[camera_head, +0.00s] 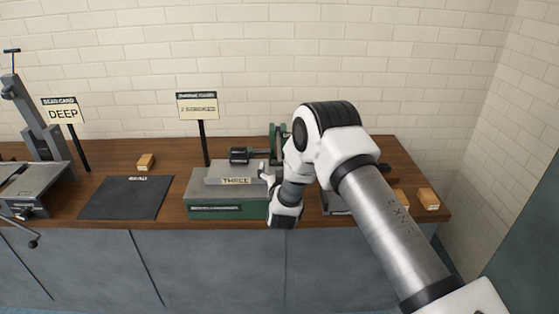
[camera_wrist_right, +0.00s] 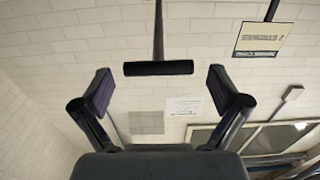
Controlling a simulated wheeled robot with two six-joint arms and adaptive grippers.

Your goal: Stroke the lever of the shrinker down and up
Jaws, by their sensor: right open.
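In the right wrist view, a black bar-shaped handle (camera_wrist_right: 158,68) sits across the end of a thin dark rod, which I take for the shrinker's lever. My right gripper (camera_wrist_right: 161,84) is open, with one finger on each side of the handle and a gap to both. In the head view, my right arm hides much of the machines, and its fingers cannot be made out clearly. My left gripper is not in view.
A DEEP card (camera_head: 62,111), a dark BEAD mat (camera_head: 125,198) and a grey machine (camera_head: 45,140) are on the left.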

